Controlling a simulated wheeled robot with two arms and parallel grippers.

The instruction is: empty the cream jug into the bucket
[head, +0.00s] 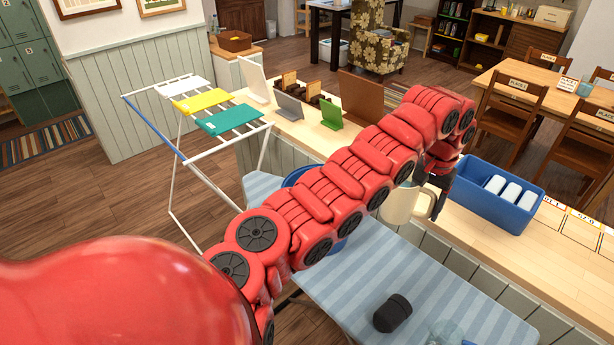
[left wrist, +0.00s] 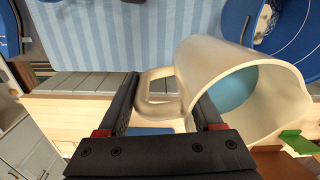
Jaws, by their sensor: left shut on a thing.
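The cream jug (head: 398,203) is off the surface, near the counter's edge in the head view. My left gripper (head: 436,180) is shut on its handle, which passes between the fingers in the left wrist view (left wrist: 158,92). That view looks into the jug's wide mouth (left wrist: 292,112), and a pale blue content (left wrist: 234,91) shows inside. A blue bucket (head: 297,174) is mostly hidden behind my left arm in the head view. A blue rounded thing that looks like it shows beside the jug in the left wrist view (left wrist: 290,40). My right gripper is out of view.
A striped blue ironing-board-like surface (head: 365,275) bears a dark cup-like thing (head: 393,313) and a clear glass thing (head: 446,333). A blue bin (head: 485,207) with white items stands on the wooden counter (head: 480,245). A drying rack (head: 190,150) stands left.

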